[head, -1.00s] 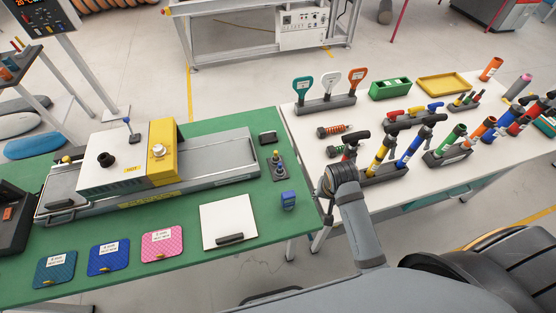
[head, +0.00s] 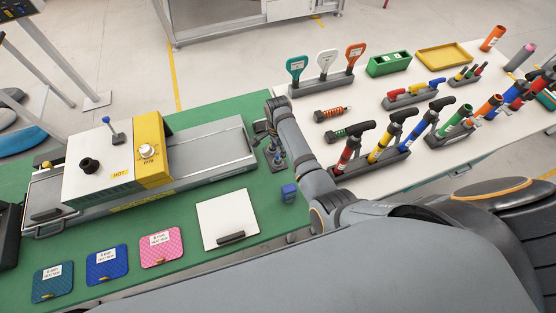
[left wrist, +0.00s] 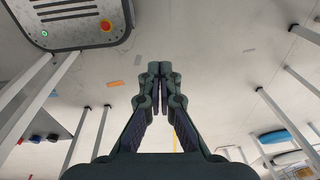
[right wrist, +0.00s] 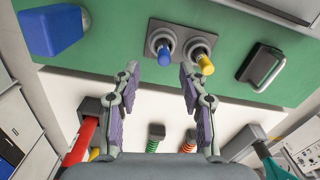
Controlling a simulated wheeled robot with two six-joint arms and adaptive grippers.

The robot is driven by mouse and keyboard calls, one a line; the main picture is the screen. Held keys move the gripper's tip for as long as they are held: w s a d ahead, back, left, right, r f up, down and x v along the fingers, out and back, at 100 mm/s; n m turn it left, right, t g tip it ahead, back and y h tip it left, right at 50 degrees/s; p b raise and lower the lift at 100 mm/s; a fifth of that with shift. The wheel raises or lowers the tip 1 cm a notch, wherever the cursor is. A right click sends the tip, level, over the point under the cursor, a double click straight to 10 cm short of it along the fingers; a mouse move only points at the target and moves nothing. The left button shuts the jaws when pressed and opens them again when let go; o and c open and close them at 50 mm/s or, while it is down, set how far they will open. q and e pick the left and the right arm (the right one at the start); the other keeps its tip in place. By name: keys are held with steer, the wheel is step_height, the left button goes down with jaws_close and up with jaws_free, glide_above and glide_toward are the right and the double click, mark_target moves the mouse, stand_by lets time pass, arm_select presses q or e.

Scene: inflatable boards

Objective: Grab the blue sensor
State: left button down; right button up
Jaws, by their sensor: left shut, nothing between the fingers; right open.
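A small stand (right wrist: 184,32) on the green table holds a blue-capped upright piece (right wrist: 163,48) and a yellow-capped one (right wrist: 203,60) side by side, clear in the right wrist view. In the head view, my arm and gripper partly cover the stand. My right gripper (right wrist: 158,72) is open and empty. Its fingertips point at the stand, with the blue-capped piece just beyond the gap between them. My left gripper (left wrist: 160,70) is shut and empty, over the floor in the left wrist view; it is out of the head view.
A blue block (head: 289,193) stands on the green table near its right edge; it also shows in the right wrist view (right wrist: 52,28). A white-and-yellow machine (head: 118,160) is left. Tool racks (head: 372,165) fill the white table.

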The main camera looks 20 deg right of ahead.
mark_target(278, 155)
steer(key=shift+w+f, duration=0.1)
steer(key=shift+f, duration=0.35)
steer(key=shift+w+f, duration=0.25)
step_height(278, 155, down, 2)
steer(key=shift+f+b, duration=0.25)
steer(key=shift+b, duration=0.9)
step_height(278, 155, down, 3)
steer(key=b, duration=0.3)
steer(key=shift+s+b, duration=0.1)
steer(key=shift+b, duration=0.3)
arm_select(q)
steer(key=f, duration=0.3)
steer(key=w+f, duration=0.1)
steer(key=f, duration=0.1)
steer(key=shift+w+f, duration=0.2)
steer(key=shift+f, duration=0.2)
arm_select(e)
steer(key=shift+r, duration=0.15)
jaws_close()
